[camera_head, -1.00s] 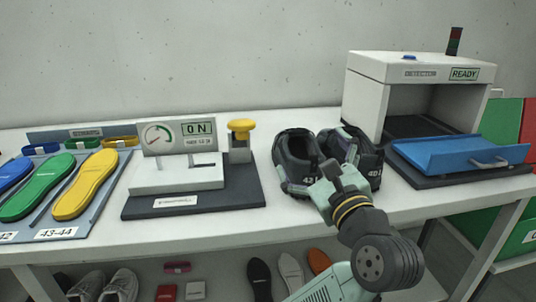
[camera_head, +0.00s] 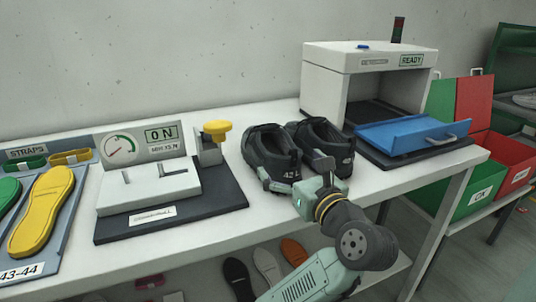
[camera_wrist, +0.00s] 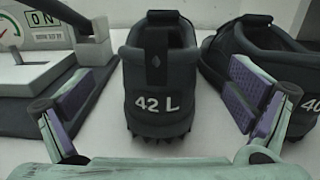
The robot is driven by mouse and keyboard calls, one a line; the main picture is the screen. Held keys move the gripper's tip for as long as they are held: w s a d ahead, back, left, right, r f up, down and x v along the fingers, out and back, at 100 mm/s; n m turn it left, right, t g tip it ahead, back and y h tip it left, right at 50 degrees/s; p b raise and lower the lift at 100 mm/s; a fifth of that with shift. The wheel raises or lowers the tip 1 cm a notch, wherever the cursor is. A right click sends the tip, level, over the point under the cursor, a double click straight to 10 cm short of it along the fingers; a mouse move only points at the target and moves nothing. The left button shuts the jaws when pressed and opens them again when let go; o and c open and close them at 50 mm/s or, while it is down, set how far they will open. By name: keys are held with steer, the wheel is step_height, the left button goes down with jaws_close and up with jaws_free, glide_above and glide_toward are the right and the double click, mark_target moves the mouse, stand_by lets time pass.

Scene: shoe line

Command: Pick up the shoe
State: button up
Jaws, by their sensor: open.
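Two dark shoes stand side by side on the white table. The left shoe (camera_head: 270,152) has its heel toward me and reads "42 L" in the wrist view (camera_wrist: 158,85). The right shoe (camera_head: 322,142) stands close beside it; its heel, partly cut off at the edge, also shows in the wrist view (camera_wrist: 262,60). My gripper (camera_head: 296,178) is open just in front of the shoes. In the wrist view its fingers (camera_wrist: 157,98) are spread on either side of the 42 L heel, apart from it. The right finger overlaps the view of the right shoe.
A press with a gauge (camera_head: 170,195) and yellow knob stands left of the shoes. Insoles (camera_head: 42,212) lie further left. A detector box (camera_head: 368,62) with a blue tray (camera_head: 412,133) stands to the right. Green and red bins (camera_head: 480,186) are beyond the table's right end.

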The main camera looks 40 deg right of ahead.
steer(key=x, duration=0.5)
steer(key=shift+d+p, duration=0.1)
steer(key=shift+p, duration=0.25)
steer(key=shift+c, duration=0.5)
steer(key=shift+s, duration=0.1)
steer(key=c, duration=1.5)
steer(key=shift+r, duration=0.15)
steer(key=shift+c, duration=0.2)
step_height(320, 180, up, 10)
steer(key=p, duration=1)
steer(key=shift+p, duration=0.3)
